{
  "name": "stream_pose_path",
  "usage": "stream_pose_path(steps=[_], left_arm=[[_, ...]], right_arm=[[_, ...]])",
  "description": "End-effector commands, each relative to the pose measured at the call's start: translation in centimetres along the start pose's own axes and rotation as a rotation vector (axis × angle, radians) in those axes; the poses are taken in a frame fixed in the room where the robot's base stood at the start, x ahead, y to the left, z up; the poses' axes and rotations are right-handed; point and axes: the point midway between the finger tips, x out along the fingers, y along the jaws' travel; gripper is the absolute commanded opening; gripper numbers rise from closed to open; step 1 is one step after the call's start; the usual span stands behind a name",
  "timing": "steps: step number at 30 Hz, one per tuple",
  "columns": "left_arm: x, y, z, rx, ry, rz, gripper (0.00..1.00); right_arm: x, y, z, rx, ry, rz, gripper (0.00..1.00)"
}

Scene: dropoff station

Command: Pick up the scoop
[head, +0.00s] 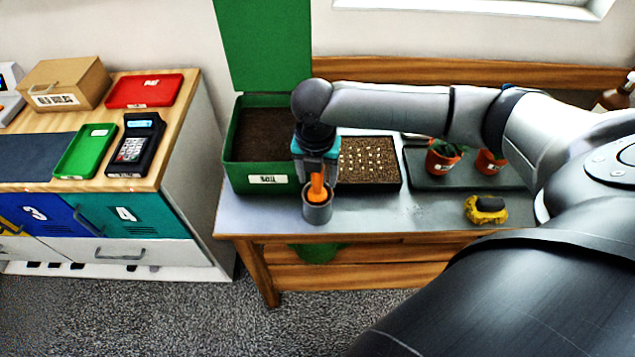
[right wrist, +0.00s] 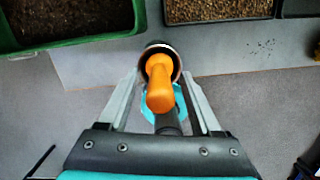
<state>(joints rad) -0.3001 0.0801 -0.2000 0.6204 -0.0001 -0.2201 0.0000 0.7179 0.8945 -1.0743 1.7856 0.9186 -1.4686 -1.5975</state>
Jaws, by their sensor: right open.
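The scoop's orange handle (head: 317,188) stands up out of a small grey cup (head: 317,213) on the grey bench. Its lower end is hidden inside the cup. In the right wrist view the handle (right wrist: 160,92) points toward the camera, with the dark cup rim (right wrist: 148,54) behind it. My right gripper (head: 318,178) is above the cup, pointing down. Its open fingers are on either side of the handle, with a visible gap on both sides in the right wrist view (right wrist: 160,80). My left gripper is not in view.
A green soil bin (head: 262,178) with a raised lid stands left behind the cup. A seed tray (head: 398,177) is right behind it.

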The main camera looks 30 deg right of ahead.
Motion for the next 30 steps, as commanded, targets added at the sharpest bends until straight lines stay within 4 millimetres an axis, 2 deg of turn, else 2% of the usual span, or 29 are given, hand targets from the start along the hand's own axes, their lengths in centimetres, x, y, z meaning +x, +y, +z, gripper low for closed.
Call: stream_pose_path(steps=[3,9,26,30], left_arm=[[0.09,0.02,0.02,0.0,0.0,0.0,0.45],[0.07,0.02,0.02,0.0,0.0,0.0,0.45],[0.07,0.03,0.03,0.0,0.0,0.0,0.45],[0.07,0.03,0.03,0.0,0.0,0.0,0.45]], right_arm=[[0.63,-0.03,-0.02,-0.001,-0.001,-0.001,0.65],[0.59,-0.03,0.0,-0.001,-0.001,0.0,0.64],[0.54,-0.03,0.02,-0.001,-0.001,0.0,0.01],[0.54,-0.03,0.03,-0.001,-0.001,0.0,0.0]])
